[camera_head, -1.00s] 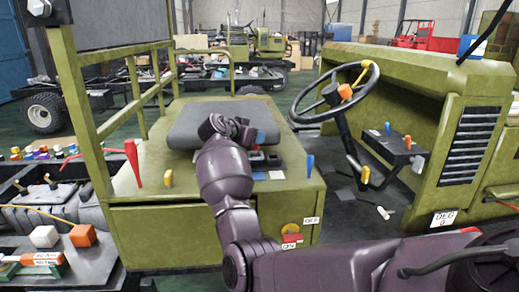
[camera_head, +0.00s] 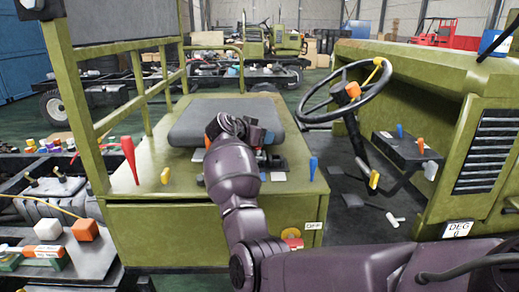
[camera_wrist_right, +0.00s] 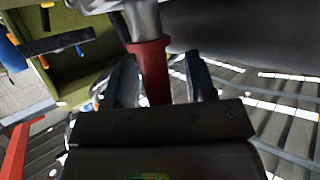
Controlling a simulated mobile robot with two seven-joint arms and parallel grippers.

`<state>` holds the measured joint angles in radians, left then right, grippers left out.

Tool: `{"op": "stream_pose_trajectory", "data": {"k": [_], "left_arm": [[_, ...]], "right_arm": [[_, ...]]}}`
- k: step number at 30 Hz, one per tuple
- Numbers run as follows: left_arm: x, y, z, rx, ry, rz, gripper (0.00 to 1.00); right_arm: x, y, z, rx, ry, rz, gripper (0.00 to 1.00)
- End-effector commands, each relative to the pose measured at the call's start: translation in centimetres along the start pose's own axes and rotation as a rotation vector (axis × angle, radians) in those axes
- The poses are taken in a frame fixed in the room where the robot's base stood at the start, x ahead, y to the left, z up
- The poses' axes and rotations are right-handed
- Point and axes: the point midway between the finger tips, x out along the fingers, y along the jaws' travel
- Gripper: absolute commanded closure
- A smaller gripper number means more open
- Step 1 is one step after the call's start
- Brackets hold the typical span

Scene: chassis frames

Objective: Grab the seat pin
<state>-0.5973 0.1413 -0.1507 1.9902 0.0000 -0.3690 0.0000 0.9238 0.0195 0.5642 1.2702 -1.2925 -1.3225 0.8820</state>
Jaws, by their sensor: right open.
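My right gripper (camera_head: 258,140) is at the front edge of the grey seat (camera_head: 192,127) on the green chassis. In the right wrist view, its two dark fingers (camera_wrist_right: 160,64) are open, one on each side of a red cylinder (camera_wrist_right: 150,80). A grey metal part rises above the cylinder. This looks like the seat pin, but I cannot tell whether the fingers touch it. In the head view my gripper and wrist hide that spot. My left gripper is not in view.
A red upright handle (camera_head: 130,160), a small yellow handle (camera_head: 165,175) and a blue handle (camera_head: 313,168) stand on the green seat base (camera_head: 150,221). The steering wheel (camera_head: 312,116) is to the right. An orange cube (camera_head: 85,230) lies at the left.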

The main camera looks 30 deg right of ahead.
Motion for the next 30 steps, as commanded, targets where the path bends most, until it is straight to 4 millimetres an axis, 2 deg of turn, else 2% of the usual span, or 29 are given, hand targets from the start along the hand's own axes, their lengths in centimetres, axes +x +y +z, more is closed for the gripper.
{"op": "stream_pose_trajectory", "data": {"k": [3,13,23,26,30], "left_arm": [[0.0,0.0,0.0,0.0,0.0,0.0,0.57],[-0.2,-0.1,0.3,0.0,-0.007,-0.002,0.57],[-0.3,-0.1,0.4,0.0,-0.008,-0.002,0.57],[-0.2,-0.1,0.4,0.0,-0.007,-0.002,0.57],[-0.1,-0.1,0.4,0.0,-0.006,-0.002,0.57]], "right_arm": [[0.0,0.0,0.0,0.0,0.0,-0.001,0.5],[0.0,0.0,0.0,0.0,0.0,-0.001,1.0],[-0.1,0.0,-0.3,0.001,0.002,-0.001,1.0],[-0.4,0.0,-1.1,0.002,0.003,-0.001,1.0],[-1.3,0.0,-3.2,0.005,0.003,-0.002,1.0]]}}
